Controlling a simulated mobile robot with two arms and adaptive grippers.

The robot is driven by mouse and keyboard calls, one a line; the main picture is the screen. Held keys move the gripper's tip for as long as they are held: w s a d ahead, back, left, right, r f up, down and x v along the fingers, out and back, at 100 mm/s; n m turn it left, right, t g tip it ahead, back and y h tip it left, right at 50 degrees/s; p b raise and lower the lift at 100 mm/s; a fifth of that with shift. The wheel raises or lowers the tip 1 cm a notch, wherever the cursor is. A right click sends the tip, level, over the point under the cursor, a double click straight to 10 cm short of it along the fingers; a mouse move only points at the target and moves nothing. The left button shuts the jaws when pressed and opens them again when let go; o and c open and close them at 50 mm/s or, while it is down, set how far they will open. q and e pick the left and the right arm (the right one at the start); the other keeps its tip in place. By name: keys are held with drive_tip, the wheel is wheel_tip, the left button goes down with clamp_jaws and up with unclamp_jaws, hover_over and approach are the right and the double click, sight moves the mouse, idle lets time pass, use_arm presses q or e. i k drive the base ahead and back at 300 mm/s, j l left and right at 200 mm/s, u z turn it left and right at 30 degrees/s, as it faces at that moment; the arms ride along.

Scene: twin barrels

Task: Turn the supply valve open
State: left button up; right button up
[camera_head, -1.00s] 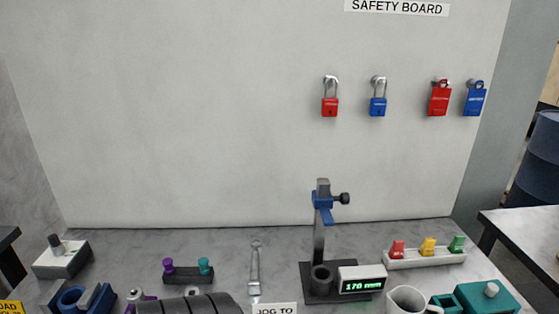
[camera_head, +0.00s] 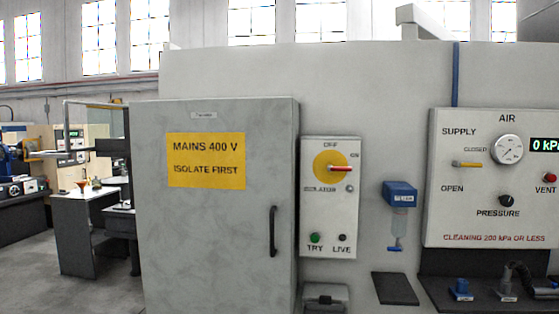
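The supply valve (camera_head: 468,164) is a yellow lever on the white AIR panel (camera_head: 455,215) at the right of the head view. The lever lies about level, just below the word CLOSED and above the word OPEN. The dial gauge (camera_head: 507,149) sits up and right of it. The green display (camera_head: 546,145) at the right edge reads 0 kPa and is partly cut off. Neither of my grippers is in view.
A grey cabinet (camera_head: 215,240) with a MAINS 400 V label stands left of centre. Beside it is an isolator panel (camera_head: 312,215) with a red handle. A blue dispenser (camera_head: 399,194) hangs between the panels. Blue-based fittings (camera_head: 461,288) stand below the AIR panel.

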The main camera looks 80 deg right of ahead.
sight(455, 163)
drive_tip(key=z, duration=3.75)
